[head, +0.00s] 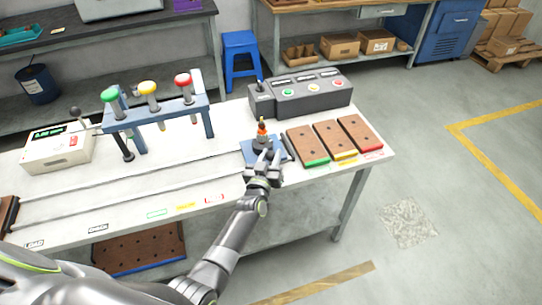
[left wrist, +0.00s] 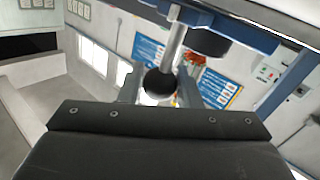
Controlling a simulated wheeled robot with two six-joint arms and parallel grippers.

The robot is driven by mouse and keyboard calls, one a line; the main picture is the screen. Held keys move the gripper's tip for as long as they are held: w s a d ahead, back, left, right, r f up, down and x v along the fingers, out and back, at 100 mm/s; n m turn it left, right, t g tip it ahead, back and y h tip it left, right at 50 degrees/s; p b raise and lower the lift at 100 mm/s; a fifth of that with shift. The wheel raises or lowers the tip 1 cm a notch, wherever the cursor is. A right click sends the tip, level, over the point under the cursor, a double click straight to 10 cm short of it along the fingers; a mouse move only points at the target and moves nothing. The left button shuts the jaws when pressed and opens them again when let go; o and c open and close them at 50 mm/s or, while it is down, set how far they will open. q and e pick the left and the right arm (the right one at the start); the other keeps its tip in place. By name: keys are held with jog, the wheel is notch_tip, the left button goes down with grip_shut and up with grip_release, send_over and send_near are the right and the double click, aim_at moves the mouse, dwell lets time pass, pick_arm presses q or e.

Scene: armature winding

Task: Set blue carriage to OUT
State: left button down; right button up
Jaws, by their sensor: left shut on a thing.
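The blue carriage (head: 248,147) stands at the right end of the two rails on the white bench, near the colored trays. It carries an upright dark part with an orange and yellow top (head: 262,131). My left gripper (head: 265,160) is at the carriage's front side and covers part of it. In the left wrist view its fingers close around a black ball knob (left wrist: 159,83) on a metal rod (left wrist: 174,45); the carriage's blue edge (left wrist: 240,30) shows above. My right gripper is not in view.
Three brown trays with green, yellow and red edges (head: 307,147) lie right of the carriage. A grey control box (head: 310,98) stands behind. Labels, including LOAD (head: 35,244), line the bench front.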

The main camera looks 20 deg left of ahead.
pick_arm(q)
jog(key=shift+w+d, duration=0.1)
jog(key=shift+d, duration=0.05)
jog(key=shift+r, duration=0.1)
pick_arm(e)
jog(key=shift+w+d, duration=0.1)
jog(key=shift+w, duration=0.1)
pick_arm(q)
jog(key=c, duration=1.3)
grip_release()
jog(key=shift+w+d, duration=0.1)
jog(key=shift+o, duration=1)
jog(key=shift+d, duration=0.1)
jog(key=shift+w, duration=0.1)
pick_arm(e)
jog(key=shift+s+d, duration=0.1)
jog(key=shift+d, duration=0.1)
